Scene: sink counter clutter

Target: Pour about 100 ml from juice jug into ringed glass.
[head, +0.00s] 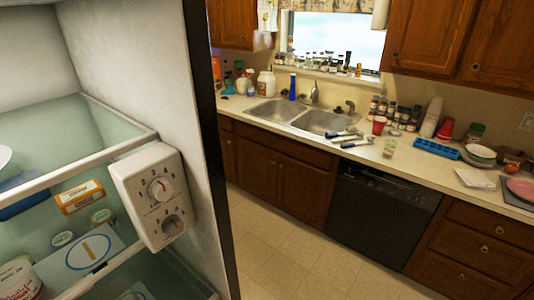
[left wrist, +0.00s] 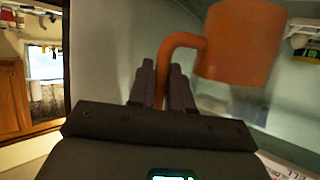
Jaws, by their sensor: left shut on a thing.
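The orange juice jug (left wrist: 240,45) fills the upper right of the left wrist view, with its curved handle pointing left. My left gripper (left wrist: 163,80) is shut on that handle. Pale surfaces like the fridge interior lie around the jug. A small glass (head: 390,147) stands on the counter right of the sink in the head view; it is too small to tell whether it is ringed. My left gripper and the jug do not show in the head view. My right gripper is in neither view.
An open fridge (head: 95,187) with glass shelves and a control box (head: 150,195) fills the left of the head view. A red cup (head: 378,125), a blue tray (head: 436,149), bottles and utensils crowd the counter by the sink (head: 300,115). The floor (head: 285,240) is clear.

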